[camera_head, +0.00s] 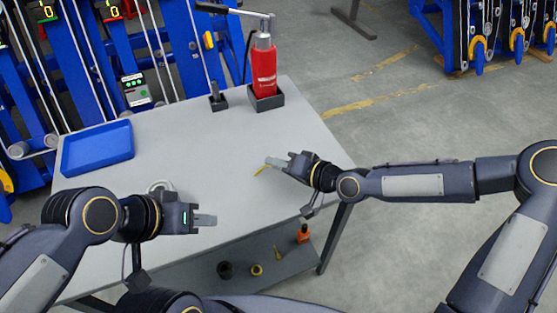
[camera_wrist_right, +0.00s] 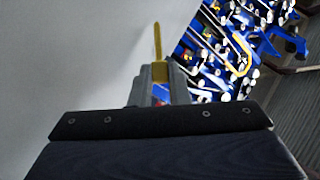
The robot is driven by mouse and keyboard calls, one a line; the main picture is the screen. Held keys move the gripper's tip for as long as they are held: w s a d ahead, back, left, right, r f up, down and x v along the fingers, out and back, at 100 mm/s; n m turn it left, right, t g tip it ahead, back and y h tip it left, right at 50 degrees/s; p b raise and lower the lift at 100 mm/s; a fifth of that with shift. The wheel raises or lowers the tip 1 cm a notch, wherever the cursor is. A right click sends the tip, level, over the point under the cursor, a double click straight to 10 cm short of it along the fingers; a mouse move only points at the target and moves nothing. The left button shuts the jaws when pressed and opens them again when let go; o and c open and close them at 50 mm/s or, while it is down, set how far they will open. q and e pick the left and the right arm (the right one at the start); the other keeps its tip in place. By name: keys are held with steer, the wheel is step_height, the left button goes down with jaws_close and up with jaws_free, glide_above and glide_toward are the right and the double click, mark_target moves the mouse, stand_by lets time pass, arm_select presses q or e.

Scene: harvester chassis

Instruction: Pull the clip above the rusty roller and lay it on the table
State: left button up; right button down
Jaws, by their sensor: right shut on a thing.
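My right gripper (camera_head: 272,163) is shut on a thin yellow clip (camera_head: 261,169), over the right part of the grey table (camera_head: 235,192). The right wrist view shows the clip (camera_wrist_right: 158,58) sticking out from between the fingertips (camera_wrist_right: 155,78). I cannot tell whether the clip touches the table top. My left gripper (camera_head: 206,220) is over the front part of the table, apart from the clip. Blue chassis frames with rollers (camera_head: 32,146) stand behind the table; I cannot tell which roller is rusty.
A blue tray (camera_head: 98,148) lies at the table's left. A red bottle jack (camera_head: 264,70) stands in a dark holder at the back, beside a small dark block (camera_head: 217,99). The table's middle is clear. Small parts lie on a lower shelf (camera_head: 200,280).

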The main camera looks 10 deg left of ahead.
steer(key=shift+f, duration=0.1)
steer(key=c, duration=1.3)
jaws_free()
steer(key=v, duration=0.8)
steer(key=shift+p, duration=0.3)
steer(key=shift+a+f, duration=0.1)
